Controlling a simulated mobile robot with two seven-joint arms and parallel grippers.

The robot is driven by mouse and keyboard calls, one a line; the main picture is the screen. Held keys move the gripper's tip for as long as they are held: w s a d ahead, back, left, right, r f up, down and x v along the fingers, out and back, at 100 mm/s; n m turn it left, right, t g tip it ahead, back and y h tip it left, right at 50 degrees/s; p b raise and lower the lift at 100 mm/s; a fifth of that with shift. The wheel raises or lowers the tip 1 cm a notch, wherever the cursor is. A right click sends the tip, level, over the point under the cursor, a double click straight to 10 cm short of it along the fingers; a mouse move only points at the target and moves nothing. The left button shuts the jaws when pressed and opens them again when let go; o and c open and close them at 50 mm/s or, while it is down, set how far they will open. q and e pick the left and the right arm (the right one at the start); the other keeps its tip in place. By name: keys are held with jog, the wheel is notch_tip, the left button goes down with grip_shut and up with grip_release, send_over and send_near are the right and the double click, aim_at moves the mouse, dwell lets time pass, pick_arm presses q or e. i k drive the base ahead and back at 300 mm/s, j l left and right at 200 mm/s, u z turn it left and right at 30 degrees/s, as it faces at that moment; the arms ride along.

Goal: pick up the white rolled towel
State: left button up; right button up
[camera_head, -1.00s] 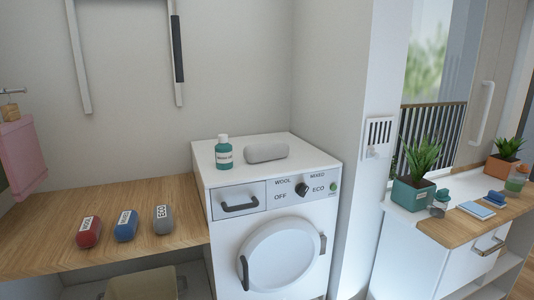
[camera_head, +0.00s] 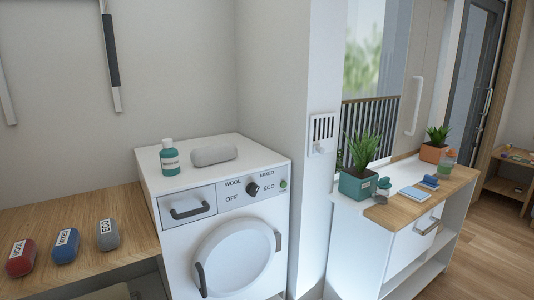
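A pale grey-white rolled towel (camera_head: 213,155) lies on top of the white washing machine (camera_head: 150,185), toward the back. It lies just right of a teal bottle (camera_head: 169,158) with a white cap and label. The two are close together, with a small gap. Neither of my grippers shows in the view.
A wooden counter (camera_head: 75,208) on the left holds red (camera_head: 20,258), blue (camera_head: 66,246) and grey (camera_head: 108,235) labelled rolls. A wall corner stands right of the machine. Beyond it, a white cabinet (camera_head: 350,240) carries potted plants (camera_head: 358,168) and small items. Wooden floor (camera_head: 480,255) is open at right.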

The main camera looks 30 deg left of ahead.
aim_at(201, 157)
jog(key=j+z, duration=0.4)
jog(key=k+j+z, duration=0.15)
jog(key=j+z, duration=0.25)
jog(key=k+j+z, duration=0.2)
jog(key=j, duration=0.25)
jog(key=k+j+z, duration=0.2)
jog(key=j, duration=0.2)
jog(key=k+j, duration=0.25)
jog(key=j, duration=0.15)
jog(key=k+j+z, duration=0.1)
jog(key=j, duration=0.3)
jog(key=k, duration=0.1)
